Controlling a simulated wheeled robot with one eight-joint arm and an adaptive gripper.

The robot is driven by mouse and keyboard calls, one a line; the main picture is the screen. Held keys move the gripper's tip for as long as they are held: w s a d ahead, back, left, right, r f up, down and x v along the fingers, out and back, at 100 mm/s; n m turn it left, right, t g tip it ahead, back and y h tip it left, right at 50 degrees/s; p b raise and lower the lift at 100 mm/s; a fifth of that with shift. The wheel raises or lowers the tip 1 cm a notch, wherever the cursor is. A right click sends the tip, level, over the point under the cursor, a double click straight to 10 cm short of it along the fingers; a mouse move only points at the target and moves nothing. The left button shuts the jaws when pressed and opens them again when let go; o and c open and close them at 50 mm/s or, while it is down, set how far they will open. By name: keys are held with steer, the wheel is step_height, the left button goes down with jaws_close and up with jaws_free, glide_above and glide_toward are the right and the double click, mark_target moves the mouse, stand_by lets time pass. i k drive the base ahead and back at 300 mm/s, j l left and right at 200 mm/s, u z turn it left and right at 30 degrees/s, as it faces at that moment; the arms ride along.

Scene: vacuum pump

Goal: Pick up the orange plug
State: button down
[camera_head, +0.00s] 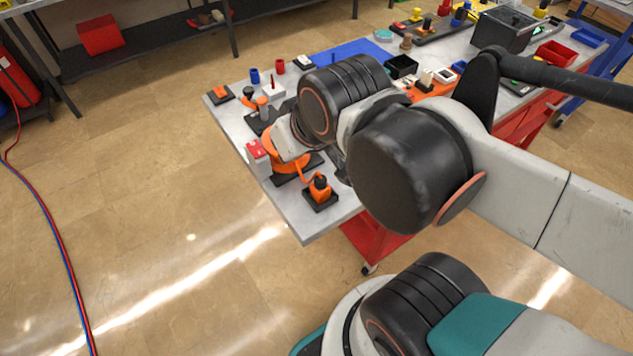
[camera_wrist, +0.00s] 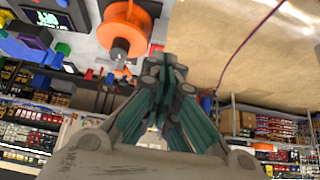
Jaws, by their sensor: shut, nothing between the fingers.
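Several orange parts are in view, and I cannot tell for sure which is the plug. In the head view, an orange upright piece with a dark top (camera_head: 319,187) stands on a black base at the table's near corner. A small orange piece (camera_head: 220,91) sits on a black plate at the far left corner. A larger orange body (camera_head: 287,160) is partly hidden by my arm. My fingertips are hidden in the head view.
The grey table (camera_head: 305,225) is crowded beyond my arm. A red and white block (camera_head: 257,151) stands at its left edge. Blue and red cups (camera_head: 279,66) and a blue mat (camera_head: 350,50) lie farther back. Open floor (camera_head: 150,200) is to the left.

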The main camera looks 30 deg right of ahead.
mark_target(320, 191)
steer(key=k+j+z, duration=0.2)
steer(key=k+j, duration=0.15)
steer(key=j, duration=0.35)
steer(key=k+j+z, duration=0.2)
steer(key=k+j, duration=0.25)
steer(key=j, duration=0.15)
steer(key=k+j+z, duration=0.2)
steer(key=k+j, duration=0.25)
steer(key=j, duration=0.15)
steer(key=l, duration=0.15)
steer(key=z, duration=0.05)
